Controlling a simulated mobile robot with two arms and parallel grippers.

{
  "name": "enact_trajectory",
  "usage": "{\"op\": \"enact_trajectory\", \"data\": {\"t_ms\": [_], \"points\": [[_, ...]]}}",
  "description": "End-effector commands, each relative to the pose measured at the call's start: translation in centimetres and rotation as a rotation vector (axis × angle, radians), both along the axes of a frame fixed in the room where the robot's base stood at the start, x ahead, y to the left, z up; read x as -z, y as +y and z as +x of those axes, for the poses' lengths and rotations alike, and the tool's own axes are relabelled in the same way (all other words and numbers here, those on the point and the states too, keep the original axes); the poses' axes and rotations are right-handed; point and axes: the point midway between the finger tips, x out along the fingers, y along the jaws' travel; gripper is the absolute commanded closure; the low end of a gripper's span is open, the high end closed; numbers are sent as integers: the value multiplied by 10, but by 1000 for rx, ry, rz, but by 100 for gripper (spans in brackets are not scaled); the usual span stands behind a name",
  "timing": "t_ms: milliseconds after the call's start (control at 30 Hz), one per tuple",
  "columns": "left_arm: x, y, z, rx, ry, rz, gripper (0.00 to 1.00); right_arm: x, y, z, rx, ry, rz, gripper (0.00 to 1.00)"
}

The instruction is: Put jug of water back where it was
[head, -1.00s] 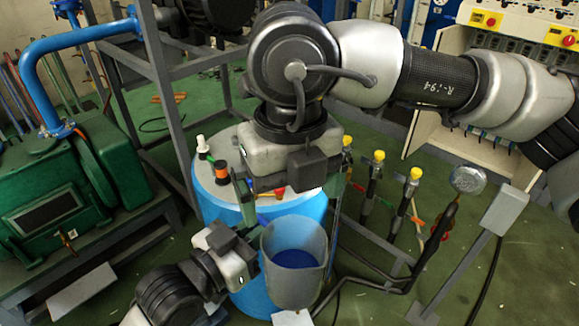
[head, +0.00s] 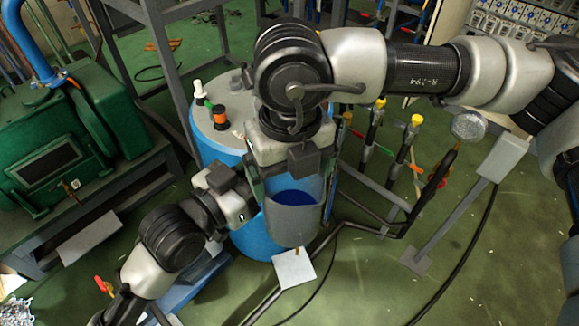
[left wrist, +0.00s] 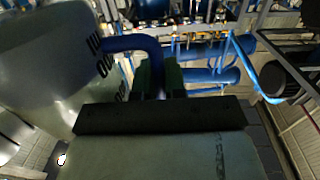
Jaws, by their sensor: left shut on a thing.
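The translucent grey jug (head: 296,222) with blue liquid stays roughly upright in front of the blue drum in the head view. My left gripper (head: 254,203) is shut on its handle from the left. In the left wrist view, the blue handle (left wrist: 135,44) is between the green fingers (left wrist: 158,76), beside the jug's marked wall (left wrist: 70,70). My right gripper (head: 293,185) is directly above the jug, its fingers coming down on both sides of the rim. Whether they press on the jug is unclear. The right gripper hides part of the rim.
The blue drum (head: 260,246) with a pale top stands behind the jug, with small bottles (head: 219,117) on top. Yellow-capped hose fittings (head: 405,143) and a dark pipe (head: 430,190) are to the right. A green machine (head: 60,140) stands left. The green floor at lower right is mostly clear.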

Motion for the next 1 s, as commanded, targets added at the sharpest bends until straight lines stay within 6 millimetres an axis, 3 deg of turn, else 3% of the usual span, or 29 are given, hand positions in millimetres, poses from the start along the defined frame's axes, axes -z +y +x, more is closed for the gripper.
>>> {"op": "enact_trajectory", "data": {"t_ms": [33,133,167,200,367,667,767,867,1000], "points": [[-1,-1,-1,3,-2,-3,100,0,1,-1,-3,1,4,28],[-1,-1,-1,3,-2,-3,100,0,1,-1,-4,1,4,43],[-1,-1,-1,3,-2,-3,87,-1,2,-1,-4,0,5,45],[-1,-1,-1,3,-2,-3,81,-1,2,-1,-4,1,6,45],[-1,-1,-1,3,-1,-2,59,-1,1,-1,-4,0,5,45],[4,0,1,-3,-3,20,59,-1,1,0,-3,0,4,45],[20,3,7,-23,-20,114,59,-1,1,0,-2,0,4,45],[51,9,18,-53,-37,279,59,-1,1,0,-3,0,4,45],[116,25,40,-108,37,417,59,-1,1,-1,-3,1,4,45]]}}
